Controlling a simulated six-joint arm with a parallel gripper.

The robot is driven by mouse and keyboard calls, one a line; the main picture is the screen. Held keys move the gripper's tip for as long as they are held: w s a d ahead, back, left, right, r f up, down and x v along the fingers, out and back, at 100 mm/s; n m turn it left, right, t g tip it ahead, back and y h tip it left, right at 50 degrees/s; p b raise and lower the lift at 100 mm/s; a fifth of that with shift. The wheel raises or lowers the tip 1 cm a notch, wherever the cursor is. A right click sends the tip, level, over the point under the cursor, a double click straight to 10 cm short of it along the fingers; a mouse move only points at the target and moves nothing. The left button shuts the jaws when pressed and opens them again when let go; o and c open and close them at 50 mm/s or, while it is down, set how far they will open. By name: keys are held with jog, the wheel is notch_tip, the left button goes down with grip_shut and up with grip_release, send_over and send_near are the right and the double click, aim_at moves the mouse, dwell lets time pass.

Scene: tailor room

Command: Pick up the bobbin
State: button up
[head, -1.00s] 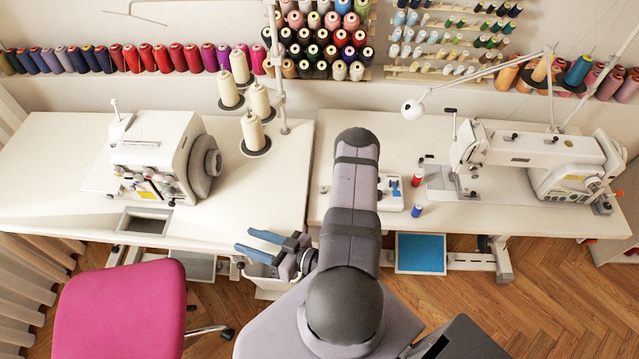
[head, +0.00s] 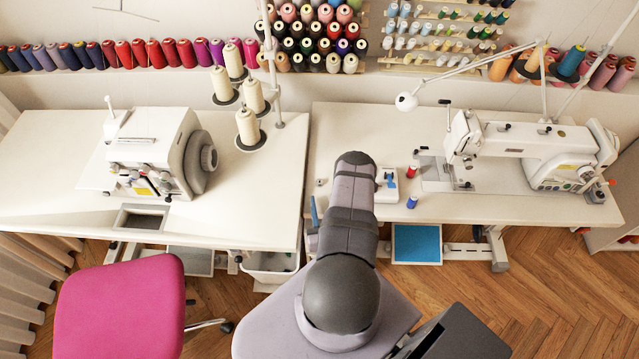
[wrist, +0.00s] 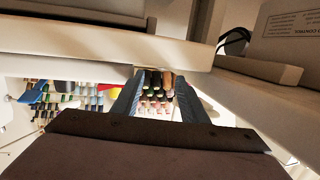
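I cannot pick out the bobbin with certainty. A tiny silvery piece (head: 320,182) lies near the left edge of the right table, just left of my arm. A small red spool (head: 411,171) and a small blue spool (head: 412,202) stand right of my arm, beside a white device with a blue part (head: 387,184). My gripper (head: 314,208) is at the table's front left corner, mostly hidden by my arm, with one blue finger showing. In the wrist view my gripper (wrist: 158,88) has its two blue fingers apart, with nothing held between them.
The right table (head: 350,125) carries a white sewing machine (head: 530,150); the left table (head: 245,190) carries an overlock machine (head: 155,150) and cream thread cones (head: 248,127). A pink chair (head: 118,305) is at front left.

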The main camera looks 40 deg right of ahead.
aim_at(320, 183)
jog(key=shift+w+d+f+b, duration=0.4)
jog(key=shift+w+b, duration=0.05)
jog(key=shift+b, duration=1.6)
jog(key=b, duration=0.3)
jog(key=shift+w+d, duration=0.2)
jog(key=shift+w, duration=0.1)
jog(key=shift+b, duration=0.35)
jog(key=shift+w+r+b, duration=0.15)
jog(key=shift+r+b, duration=0.1)
jog(key=shift+b, duration=0.25)
jog(key=shift+w+f+b, duration=0.1)
jog(key=shift+f+b, duration=0.15)
jog(key=shift+b, duration=0.85)
jog(key=shift+r+b+x, duration=0.15)
jog(key=shift+b+x, duration=0.05)
jog(key=shift+x, duration=1)
jog(key=shift+r+b+x, duration=0.15)
jog(key=shift+x, duration=1.05)
jog(key=shift+d, duration=0.1)
grip_shut()
